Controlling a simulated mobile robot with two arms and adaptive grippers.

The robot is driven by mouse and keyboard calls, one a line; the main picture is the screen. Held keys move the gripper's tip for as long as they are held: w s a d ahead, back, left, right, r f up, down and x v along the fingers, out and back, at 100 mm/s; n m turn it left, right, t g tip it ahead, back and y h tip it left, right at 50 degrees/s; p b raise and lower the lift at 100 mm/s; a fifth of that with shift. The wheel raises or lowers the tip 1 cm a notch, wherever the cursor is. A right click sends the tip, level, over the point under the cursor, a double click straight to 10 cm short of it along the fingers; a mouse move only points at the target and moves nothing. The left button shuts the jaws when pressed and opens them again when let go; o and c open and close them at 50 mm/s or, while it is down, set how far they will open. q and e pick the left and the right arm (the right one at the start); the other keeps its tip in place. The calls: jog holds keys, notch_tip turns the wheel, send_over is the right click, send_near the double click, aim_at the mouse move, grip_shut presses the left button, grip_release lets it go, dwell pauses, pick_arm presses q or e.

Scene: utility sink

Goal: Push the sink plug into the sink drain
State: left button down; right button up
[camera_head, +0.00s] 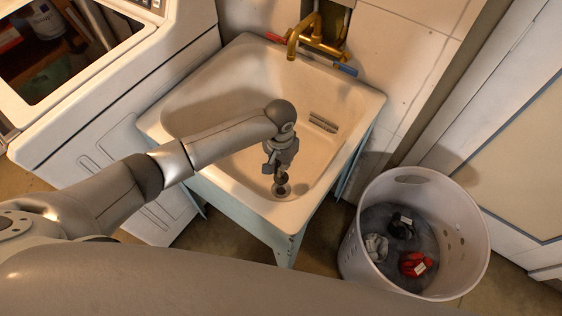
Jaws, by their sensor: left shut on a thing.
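My left arm reaches over the white utility sink (184,100), and my left gripper (280,177) points down into the basin. It is shut on the sink plug (281,181), a small dark piece at its fingertips, largely hidden by the fingers. The sink drain (282,191) is a dark ringed hole in the basin floor, directly below the gripper. The plug is at or just above the drain; I cannot tell whether it touches or sits in it. My right gripper is not in view.
A brass faucet (305,42) with red and blue handles is at the sink's back. A white machine (75,130) stands left. A white laundry basket (462,225) holding clothes stands right. A slotted overflow (323,122) is in the basin wall. The basin is otherwise empty.

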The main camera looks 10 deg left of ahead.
aim_at(281, 178)
pick_arm(q)
jog(key=shift+f+b, duration=1.2)
jog(key=shift+f, duration=1.6)
jog(key=shift+r+p, duration=0.1)
jog(key=shift+p, duration=0.35)
jog(key=shift+p, duration=0.5)
jog(key=shift+p, duration=0.3)
jog(key=shift+f+b, duration=0.9)
jog(key=shift+f, duration=0.6)
